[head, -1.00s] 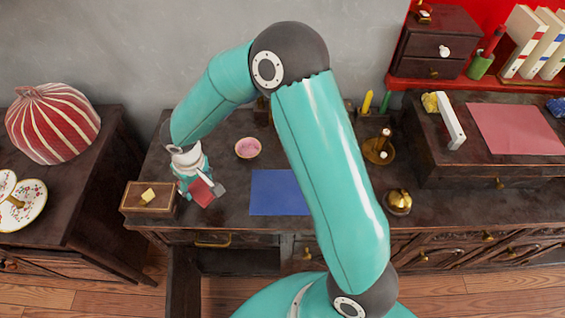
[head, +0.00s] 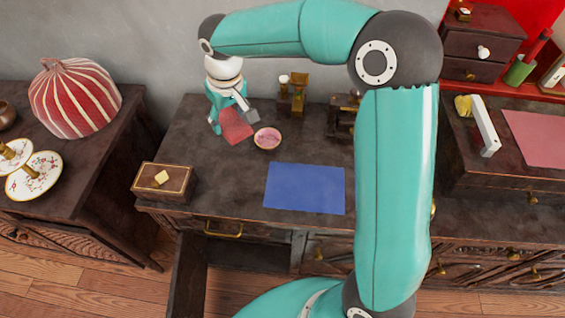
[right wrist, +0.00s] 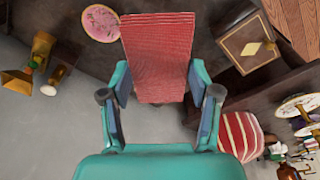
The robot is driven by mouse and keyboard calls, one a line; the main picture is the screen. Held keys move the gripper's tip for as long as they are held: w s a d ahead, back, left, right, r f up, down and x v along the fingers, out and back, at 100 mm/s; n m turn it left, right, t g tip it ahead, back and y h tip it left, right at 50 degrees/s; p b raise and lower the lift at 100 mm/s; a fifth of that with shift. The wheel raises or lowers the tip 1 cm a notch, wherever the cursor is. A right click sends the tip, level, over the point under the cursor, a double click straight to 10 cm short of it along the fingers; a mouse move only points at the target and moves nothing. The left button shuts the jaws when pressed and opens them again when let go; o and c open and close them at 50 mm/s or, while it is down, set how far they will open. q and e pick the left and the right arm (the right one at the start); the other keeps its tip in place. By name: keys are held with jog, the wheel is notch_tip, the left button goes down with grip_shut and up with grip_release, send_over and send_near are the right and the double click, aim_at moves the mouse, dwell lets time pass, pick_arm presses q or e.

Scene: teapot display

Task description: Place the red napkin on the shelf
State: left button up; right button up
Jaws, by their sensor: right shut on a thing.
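The red napkin (head: 236,126) is a small red cloth held in my right gripper (head: 231,108), over the back left of the dark desk. In the right wrist view the napkin (right wrist: 158,55) is a striped, flat red piece between the two fingers of the gripper (right wrist: 158,90), which are shut on it. In the head view it is beside a small bowl with pink contents (head: 267,138). The red shelf (head: 515,94) is at the upper right, only partly in view. My left gripper is not in view.
A blue mat (head: 306,188) lies on the desk (head: 225,175). A wooden box (head: 163,183) stands at its front left corner. Brass and wooden items (head: 293,92) stand at the back. A dark drawer cabinet (head: 482,40) is on the red shelf. My right arm hides part of the desk.

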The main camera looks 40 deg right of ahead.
aim_at(241, 170)
jog(key=shift+s+d+f, duration=0.1)
jog(key=shift+f, duration=0.1)
notch_tip(241, 170, down, 19)
jog(key=shift+r+b, duration=0.2)
jog(key=shift+b, duration=0.2)
jog(key=shift+f, duration=0.1)
jog(key=o, duration=1.1)
jog(key=shift+o, duration=0.2)
